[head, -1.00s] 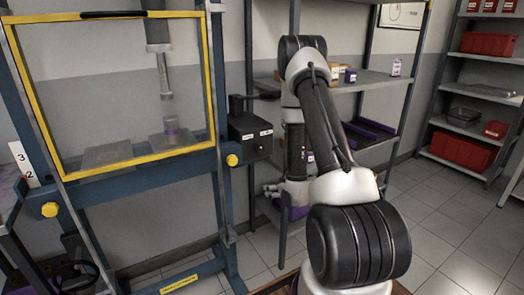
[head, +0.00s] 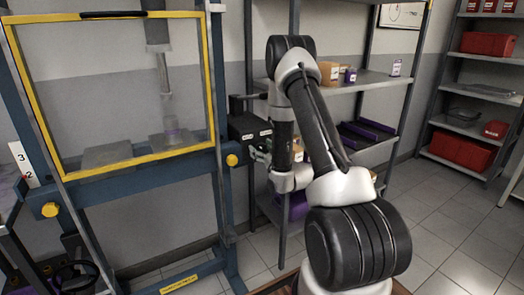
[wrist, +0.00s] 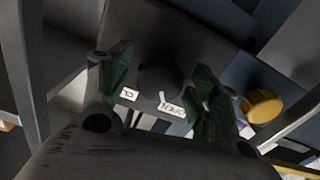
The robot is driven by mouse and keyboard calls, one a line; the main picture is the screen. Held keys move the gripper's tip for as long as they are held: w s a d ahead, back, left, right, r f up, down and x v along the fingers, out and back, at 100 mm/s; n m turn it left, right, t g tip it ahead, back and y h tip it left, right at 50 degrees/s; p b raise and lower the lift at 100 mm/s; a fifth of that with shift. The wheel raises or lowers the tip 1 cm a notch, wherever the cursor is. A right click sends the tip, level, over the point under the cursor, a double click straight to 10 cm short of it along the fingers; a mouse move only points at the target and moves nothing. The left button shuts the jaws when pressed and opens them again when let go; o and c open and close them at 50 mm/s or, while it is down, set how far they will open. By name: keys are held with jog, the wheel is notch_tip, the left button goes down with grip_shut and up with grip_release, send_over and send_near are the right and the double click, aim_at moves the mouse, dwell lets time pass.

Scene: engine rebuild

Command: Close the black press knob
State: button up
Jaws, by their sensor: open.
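The black press knob (wrist: 165,75) shows in the wrist view on the front of the dark control box (head: 248,127), above two small white labels, one reading OPEN and one starting with CL. My gripper (wrist: 163,82) is open, with one green-padded finger on each side of the knob. I cannot tell whether the pads touch it. In the head view my gripper (head: 259,150) is at the front of the box, and the knob cannot be made out. The press (head: 219,110) has a yellow-edged guard (head: 108,163) in front of its ram (head: 165,78).
A yellow knob (head: 232,160) sits on the press frame close to my gripper; it also shows in the wrist view (wrist: 262,105). A grey shelf rack (head: 375,82) with small boxes stands right of the control box. Tiled floor (head: 440,215) is clear at right.

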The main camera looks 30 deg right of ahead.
jog(key=c, duration=1)
jog(key=shift+m, duration=0.3)
jog(key=m, duration=1.3)
jog(key=shift+m, duration=0.3)
jog(key=o, duration=1)
